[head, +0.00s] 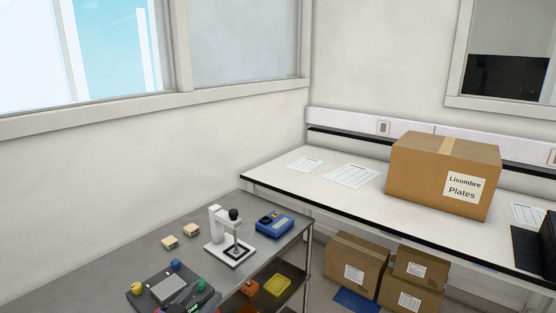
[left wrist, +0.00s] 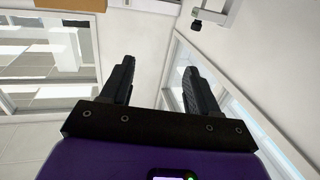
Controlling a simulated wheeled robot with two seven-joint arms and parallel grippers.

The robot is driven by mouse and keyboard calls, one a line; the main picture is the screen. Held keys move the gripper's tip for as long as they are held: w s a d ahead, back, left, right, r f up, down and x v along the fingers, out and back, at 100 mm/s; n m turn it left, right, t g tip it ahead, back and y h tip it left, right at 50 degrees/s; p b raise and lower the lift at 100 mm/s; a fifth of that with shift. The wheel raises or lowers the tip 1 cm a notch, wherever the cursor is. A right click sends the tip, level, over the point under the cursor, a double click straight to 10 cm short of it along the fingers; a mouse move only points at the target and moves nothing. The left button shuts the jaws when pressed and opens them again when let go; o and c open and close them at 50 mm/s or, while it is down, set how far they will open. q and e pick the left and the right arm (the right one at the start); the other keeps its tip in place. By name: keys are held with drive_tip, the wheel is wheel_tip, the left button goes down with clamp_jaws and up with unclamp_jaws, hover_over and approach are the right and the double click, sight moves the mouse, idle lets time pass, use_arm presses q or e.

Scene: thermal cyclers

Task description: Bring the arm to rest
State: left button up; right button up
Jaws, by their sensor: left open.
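My left gripper (left wrist: 158,66) shows in the left wrist view, with its two dark fingers standing well apart and nothing between them. Its purple body and dark mounting bar fill the bottom of that view. The fingers are clear of any surface there, with pale wall and windows behind them. In the head view I cannot clearly make out the left gripper; a dark shape at the bottom edge is too cropped to tell. My right gripper shows in neither view.
A grey bench (head: 92,283) holds a white stand device (head: 226,240), a blue device (head: 273,225), a dark device with coloured knobs (head: 152,298) and two small beige blocks. A white counter (head: 290,178) carries a cardboard box (head: 415,172) and papers. More boxes (head: 353,262) stand below.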

use_arm(q)
drive_tip(key=s+d+f+n+g+y+p, duration=0.15)
drive_tip(key=f+g, duration=0.25)
drive_tip(key=f, duration=0.8)
drive_tip(key=s+d+f+n+g+y, duration=0.1)
drive_tip(key=s+f+n+g, duration=0.15)
drive_tip(key=f, duration=1.05)
drive_tip(key=s+d+f+n+g, duration=0.1)
drive_tip(key=s+f+g, duration=0.2)
drive_tip(key=s+f, duration=0.2)
drive_tip(key=s+d+f+n+g, duration=0.1)
drive_tip(key=s+d+f+g, duration=0.1)
drive_tip(key=s+f, duration=0.3)
drive_tip(key=s+d+f+n+g+p, duration=0.1)
drive_tip(key=s+f+g, duration=0.3)
drive_tip(key=s, duration=0.4)
drive_tip(key=shift+s+d+f+g, duration=0.35)
drive_tip(key=shift+d+f, duration=0.2)
drive_tip(key=shift+d, duration=0.2)
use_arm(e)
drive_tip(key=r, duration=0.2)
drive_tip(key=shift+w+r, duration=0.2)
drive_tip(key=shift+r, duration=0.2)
